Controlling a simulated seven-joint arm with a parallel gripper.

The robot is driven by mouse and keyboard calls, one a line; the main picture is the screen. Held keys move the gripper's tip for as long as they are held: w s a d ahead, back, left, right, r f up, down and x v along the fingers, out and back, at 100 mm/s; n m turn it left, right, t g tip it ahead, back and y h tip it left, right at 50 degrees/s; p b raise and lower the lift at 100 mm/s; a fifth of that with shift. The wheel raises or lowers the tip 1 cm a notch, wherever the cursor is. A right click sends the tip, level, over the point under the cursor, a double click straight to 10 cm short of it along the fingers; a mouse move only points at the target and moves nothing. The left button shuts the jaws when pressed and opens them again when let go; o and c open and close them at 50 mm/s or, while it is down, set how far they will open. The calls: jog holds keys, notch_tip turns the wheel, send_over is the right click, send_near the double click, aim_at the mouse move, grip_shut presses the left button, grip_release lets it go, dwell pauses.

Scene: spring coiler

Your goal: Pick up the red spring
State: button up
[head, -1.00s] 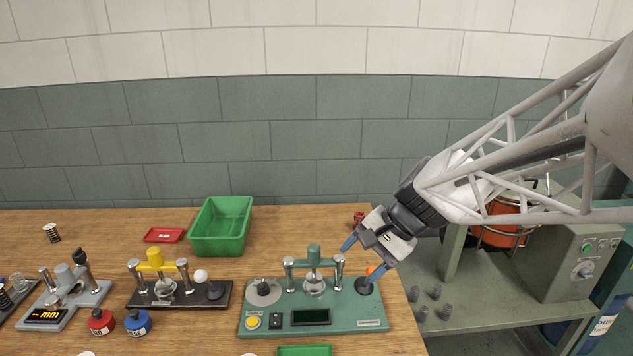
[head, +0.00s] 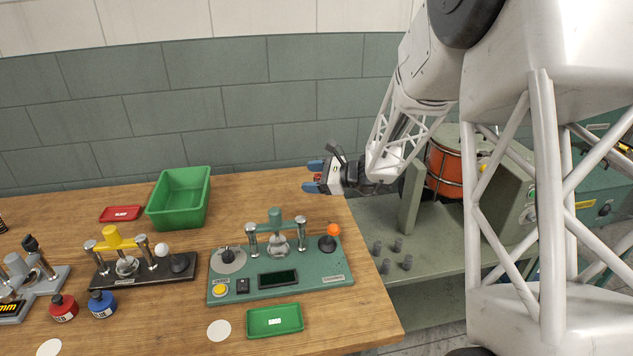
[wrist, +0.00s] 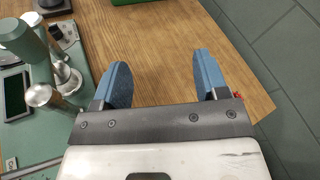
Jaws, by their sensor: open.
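The red spring (head: 319,177) is small and sits near the back right edge of the wooden table, mostly hidden by my gripper in the head view. My gripper (head: 314,176) is open over that corner, its blue fingers pointing left in the picture. In the head view the red shows between the fingers. In the wrist view, bare table lies between the open fingers of my gripper (wrist: 160,76), and a sliver of the red spring (wrist: 241,97) shows just outside the right finger. I cannot tell whether they touch.
The green coiler (head: 300,290) stands in front of my gripper. A green bin (head: 157,210) and a red tray (head: 108,214) are at the back left. A green tray (head: 258,331) lies in front. Grey pegs (head: 385,266) stand on the lower bench to the right.

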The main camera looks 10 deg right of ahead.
aim_at(315, 175)
jog(key=w+d+f+m+t, duration=0.2)
jog(key=w+d+f+m, duration=0.1)
jog(key=w, duration=0.1)
jog(key=w+d+f+m+t+h, duration=0.1)
jog(key=w+d+f+m+t, duration=0.1)
jog(key=w+d+f+m, duration=0.1)
jog(key=w+d+f+m+t+h, duration=0.1)
jog(key=w+d+f+m+t, duration=0.1)
jog(key=w+f, duration=0.3)
jog(key=shift+d+m+t, duration=0.4)
jog(key=shift+d, duration=0.15)
jog(key=shift+w, duration=0.1)
jog(key=shift+x, duration=1.25)
jog(key=shift+f, duration=0.1)
jog(key=shift+x, duration=2.65)
jog(key=c, duration=1)
jog(key=shift+c, duration=0.2)
